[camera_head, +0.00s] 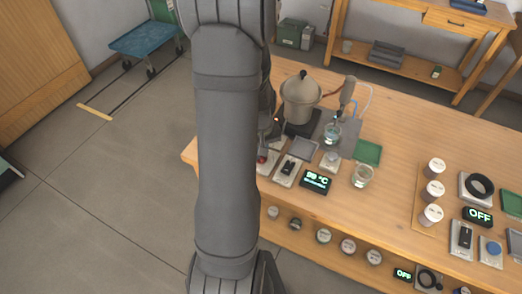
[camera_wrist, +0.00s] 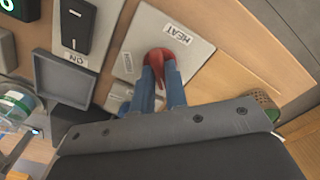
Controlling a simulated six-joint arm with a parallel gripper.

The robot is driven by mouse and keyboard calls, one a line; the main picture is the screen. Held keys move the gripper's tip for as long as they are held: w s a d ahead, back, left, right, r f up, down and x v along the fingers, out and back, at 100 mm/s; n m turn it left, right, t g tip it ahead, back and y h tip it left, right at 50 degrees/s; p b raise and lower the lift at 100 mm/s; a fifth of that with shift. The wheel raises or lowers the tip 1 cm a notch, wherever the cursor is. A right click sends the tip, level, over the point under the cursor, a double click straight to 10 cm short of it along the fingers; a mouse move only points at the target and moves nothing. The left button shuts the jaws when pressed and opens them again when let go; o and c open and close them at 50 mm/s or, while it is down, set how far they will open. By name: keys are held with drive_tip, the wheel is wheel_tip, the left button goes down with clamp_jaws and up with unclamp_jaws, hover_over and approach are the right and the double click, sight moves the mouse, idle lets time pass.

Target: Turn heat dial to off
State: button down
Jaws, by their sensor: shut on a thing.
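The red heat dial (camera_wrist: 165,60) sits on a light plate (camera_wrist: 185,30) in the wrist view, beside a label reading HEAT (camera_wrist: 178,33). My gripper (camera_wrist: 161,72) is shut on the dial, with one blue finger on each side of it. A second small label (camera_wrist: 127,62) lies on the plate, too blurred to read for certain. In the head view the red dial (camera_head: 262,158) shows only as a small patch, and my arm hides most of the gripper. The distiller pot (camera_head: 300,98) stands on its dark base behind the dial.
A display (camera_head: 316,180) shows about 99 °C with a second line. Further right are white-lidded cups (camera_head: 434,190) and an OFF display (camera_head: 479,215).

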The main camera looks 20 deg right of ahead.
drive_tip(key=shift+n, duration=1.4)
drive_tip(key=c, duration=1.4)
unclamp_jaws()
drive_tip(key=shift+c, duration=0.2)
drive_tip(key=shift+r, duration=0.15)
wheel_tip(320, 180, up, 17)
